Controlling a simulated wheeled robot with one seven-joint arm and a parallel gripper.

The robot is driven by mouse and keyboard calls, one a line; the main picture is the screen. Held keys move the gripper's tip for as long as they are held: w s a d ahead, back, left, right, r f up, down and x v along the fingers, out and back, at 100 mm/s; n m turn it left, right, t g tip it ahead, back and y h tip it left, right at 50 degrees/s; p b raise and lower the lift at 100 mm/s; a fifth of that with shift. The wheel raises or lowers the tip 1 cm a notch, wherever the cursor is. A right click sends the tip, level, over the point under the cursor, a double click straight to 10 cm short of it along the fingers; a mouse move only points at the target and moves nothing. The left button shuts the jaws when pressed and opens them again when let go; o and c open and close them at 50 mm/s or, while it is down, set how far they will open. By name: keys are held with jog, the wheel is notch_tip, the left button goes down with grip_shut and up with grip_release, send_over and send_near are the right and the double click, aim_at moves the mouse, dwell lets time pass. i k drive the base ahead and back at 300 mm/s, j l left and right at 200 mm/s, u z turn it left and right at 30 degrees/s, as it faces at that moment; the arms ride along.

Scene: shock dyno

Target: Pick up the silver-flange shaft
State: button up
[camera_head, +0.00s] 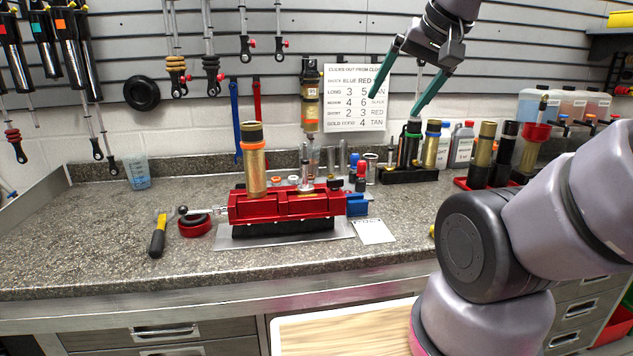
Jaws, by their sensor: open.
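I cannot single out the silver-flange shaft with certainty. A small silver shaft (305,177) stands upright at the red vise (285,206), with a dark red part beside it. A silver rod with an eye end (190,211) lies level at the vise's left end. Several thin grey upright pieces (342,157) stand behind the vise. My gripper (394,105) has two green fingers, spread wide and empty. It is high in front of the wall, above and right of the vise, apart from all these parts.
A gold cylinder (254,162) stands at the vise. A yellow-handled tool (158,235) and red ring (195,226) lie left. A black stand (405,176) with upright dampers and a red tray (462,184) stand right. The left counter (75,235) is mostly clear.

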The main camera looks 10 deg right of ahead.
aim_at(305, 188)
jog(key=j+z, duration=0.2)
jog(key=j, duration=0.35)
jog(key=k+j+z, duration=0.2)
jog(key=j, duration=0.3)
jog(key=j+z, duration=0.2)
jog(key=j, duration=0.3)
jog(key=k, duration=0.05)
